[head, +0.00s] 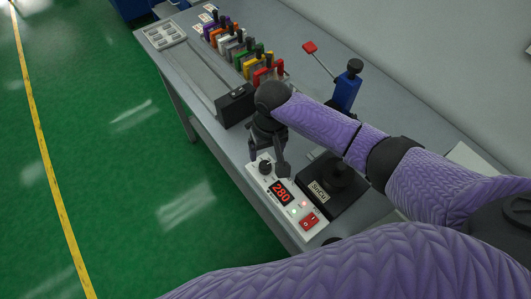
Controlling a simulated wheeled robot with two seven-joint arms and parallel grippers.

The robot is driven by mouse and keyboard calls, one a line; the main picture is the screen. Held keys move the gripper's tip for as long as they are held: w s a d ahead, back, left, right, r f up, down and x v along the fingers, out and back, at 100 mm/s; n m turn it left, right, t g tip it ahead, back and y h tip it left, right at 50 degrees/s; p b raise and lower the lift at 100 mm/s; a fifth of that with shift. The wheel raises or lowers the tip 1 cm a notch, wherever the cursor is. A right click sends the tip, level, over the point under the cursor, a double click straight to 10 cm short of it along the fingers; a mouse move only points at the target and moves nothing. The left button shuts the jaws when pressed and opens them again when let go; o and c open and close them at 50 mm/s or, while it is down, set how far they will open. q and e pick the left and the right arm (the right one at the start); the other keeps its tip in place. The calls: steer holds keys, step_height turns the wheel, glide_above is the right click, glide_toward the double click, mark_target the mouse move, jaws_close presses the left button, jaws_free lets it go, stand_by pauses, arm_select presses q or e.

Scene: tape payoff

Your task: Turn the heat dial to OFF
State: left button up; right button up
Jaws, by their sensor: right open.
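The heat dial (265,168) is a small dark knob at the far left end of a white control box (300,224). The box has a red display (281,193) reading 280, small lights and a red rocker switch (310,220). My right gripper (269,166) is over the dial end of the box, pointing down, with its fingers apart around or just above the knob. Whether the fingers touch the dial cannot be told. The dial's markings are too small to read. My left gripper is not in view.
A black device (332,187) labelled SnCu stands right beside the box. A blue lever press (347,88) with a red handle and a row of coloured holders (244,52) stand further back. The bench edge is close on the left, with green floor (120,170) beyond.

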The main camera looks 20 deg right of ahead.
mark_target(265, 165)
steer(key=f+b, duration=0.1)
steer(key=f, duration=0.2)
steer(key=f+b, duration=0.1)
steer(key=f, duration=0.2)
steer(key=shift+a, duration=0.2)
steer(key=shift+f, duration=0.2)
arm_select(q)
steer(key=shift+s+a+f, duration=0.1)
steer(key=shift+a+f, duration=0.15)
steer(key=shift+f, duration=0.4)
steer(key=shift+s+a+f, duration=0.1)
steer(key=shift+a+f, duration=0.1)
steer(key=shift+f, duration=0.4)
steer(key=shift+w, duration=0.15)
arm_select(e)
steer(key=shift+c, duration=1)
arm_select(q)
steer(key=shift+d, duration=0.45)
arm_select(e)
jaws_close()
